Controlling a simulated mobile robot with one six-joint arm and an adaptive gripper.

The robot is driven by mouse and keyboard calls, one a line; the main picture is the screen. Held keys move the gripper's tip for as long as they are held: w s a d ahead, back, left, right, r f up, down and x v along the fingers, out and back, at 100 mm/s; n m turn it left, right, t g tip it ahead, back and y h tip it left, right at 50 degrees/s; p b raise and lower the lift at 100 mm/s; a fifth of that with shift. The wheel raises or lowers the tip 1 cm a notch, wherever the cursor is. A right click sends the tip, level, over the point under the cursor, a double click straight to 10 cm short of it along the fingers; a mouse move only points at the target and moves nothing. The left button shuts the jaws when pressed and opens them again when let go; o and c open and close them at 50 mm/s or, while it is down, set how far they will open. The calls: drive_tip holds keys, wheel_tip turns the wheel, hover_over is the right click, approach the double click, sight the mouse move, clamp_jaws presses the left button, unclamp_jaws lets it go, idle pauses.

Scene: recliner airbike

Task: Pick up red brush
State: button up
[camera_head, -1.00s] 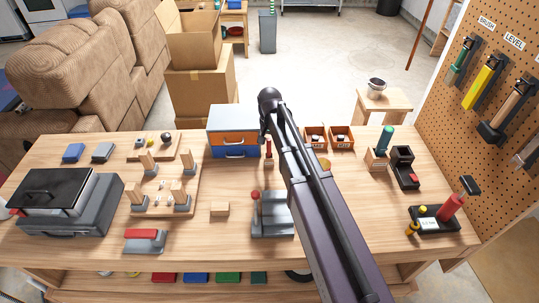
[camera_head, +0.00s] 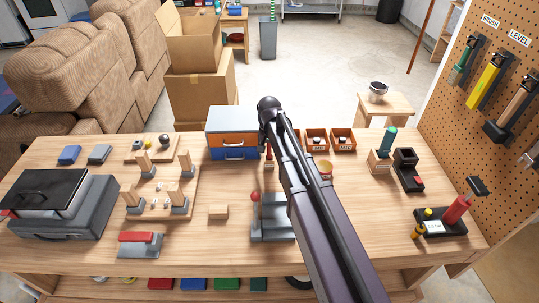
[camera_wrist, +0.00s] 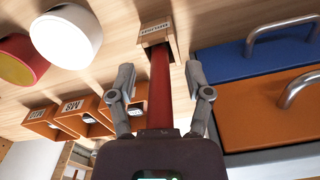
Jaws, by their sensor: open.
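The red brush (camera_wrist: 159,88) shows in the wrist view as a red handle standing in a small labelled wooden block (camera_wrist: 155,33). My gripper (camera_wrist: 160,78) is open, with one finger on each side of the handle and a visible gap on both sides. The lower end of the handle is hidden in the block, and its near end is hidden by my gripper's body. In the head view a red handle (camera_head: 268,151) shows beside the drawer chest, partly behind my arm. My gripper is hidden there.
The drawer chest (camera_head: 233,120) with blue and orange drawers (camera_wrist: 270,105) stands close beside the brush. Orange bins (camera_head: 317,139) and a round red-yellow container (camera_head: 325,168) stand on the other side. A grey fixture (camera_head: 272,232) stands nearer.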

clamp_jaws()
drive_tip(key=shift+r, duration=0.15)
idle(0.4)
wheel_tip(320, 180, up, 10)
drive_tip(key=p, duration=1)
idle(0.5)
